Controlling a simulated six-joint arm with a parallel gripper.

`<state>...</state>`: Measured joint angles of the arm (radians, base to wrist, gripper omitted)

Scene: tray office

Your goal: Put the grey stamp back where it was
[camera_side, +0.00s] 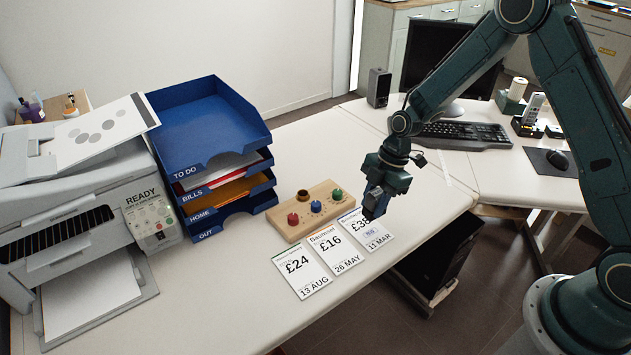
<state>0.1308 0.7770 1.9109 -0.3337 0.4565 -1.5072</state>
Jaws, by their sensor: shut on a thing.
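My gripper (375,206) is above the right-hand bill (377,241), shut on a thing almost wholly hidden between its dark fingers. I take it for the grey stamp, as no grey stamp shows elsewhere. The wooden stamp stand (292,233) is left of my gripper. It holds a red stamp (293,219), a blue stamp (316,206) and a green stamp (337,194) along its front. A short brown round piece (302,195) sits behind them. A small bluish mark shows on the right-hand bill. I cannot tell whether the held thing touches the paper.
The £24 bill (302,272) and £16 bill (335,250) lie left of the £38 one, before the stand. Blue stacked trays (205,120) and a printer (85,215) stand at left. A keyboard (463,135) and monitor (440,55) are behind.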

